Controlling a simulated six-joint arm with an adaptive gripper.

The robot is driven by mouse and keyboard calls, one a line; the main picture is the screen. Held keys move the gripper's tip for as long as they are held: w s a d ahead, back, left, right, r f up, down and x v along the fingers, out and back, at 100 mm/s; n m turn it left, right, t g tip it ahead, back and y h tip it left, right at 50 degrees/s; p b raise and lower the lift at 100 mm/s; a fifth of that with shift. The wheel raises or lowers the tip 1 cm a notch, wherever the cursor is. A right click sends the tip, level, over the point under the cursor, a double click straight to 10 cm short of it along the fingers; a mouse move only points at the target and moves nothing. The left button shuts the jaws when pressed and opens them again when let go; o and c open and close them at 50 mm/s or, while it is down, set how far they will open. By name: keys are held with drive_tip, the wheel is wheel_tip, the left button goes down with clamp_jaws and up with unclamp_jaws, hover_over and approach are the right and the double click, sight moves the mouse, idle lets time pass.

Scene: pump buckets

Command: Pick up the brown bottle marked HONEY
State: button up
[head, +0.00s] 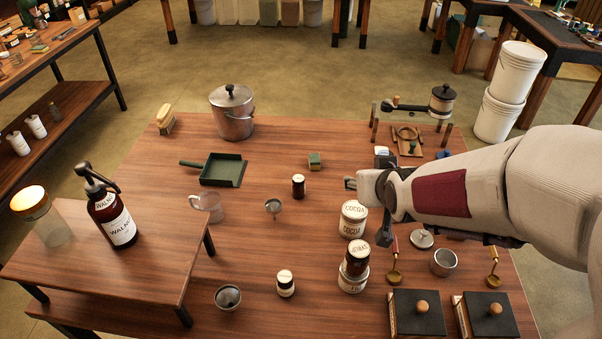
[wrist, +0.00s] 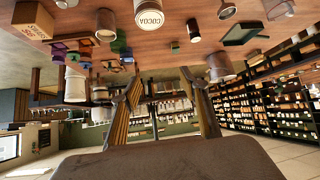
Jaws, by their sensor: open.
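A brown bottle also shows in the wrist view (wrist: 195,31), where the scene appears upside down. My gripper (head: 368,208) is open above the table, to the right of this bottle and beside the white COCOA container (head: 353,221). In the wrist view my gripper's fingers (wrist: 159,79) are spread with nothing between them.
A brown jar (head: 356,257) stands stacked on a white container at the front. A large WALNUT pump bottle (head: 113,222) stands on the raised left shelf. A glass mug (head: 208,206), metal cup (head: 273,207), green block (head: 314,160) and dustpan (head: 222,170) lie around the bottle, with bare wood between.

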drive_tip(key=w+a+f+n+t+y, duration=0.1)
drive_tip(key=w+a+f, duration=0.5)
drive_tip(key=w+f, duration=0.1)
drive_tip(key=n+t+y, duration=0.1)
drive_tip(key=t+y, duration=0.1)
approach(300, 185)
drive_tip(key=shift+d+r, duration=0.1)
drive_tip(key=shift+r, duration=0.2)
drive_tip(key=shift+w, duration=0.1)
drive_tip(key=shift+x, duration=3.35)
drive_tip(key=shift+f, duration=0.1)
drive_tip(key=shift+x, duration=2.55)
drive_tip(key=shift+f, duration=0.1)
drive_tip(key=c, duration=1.2)
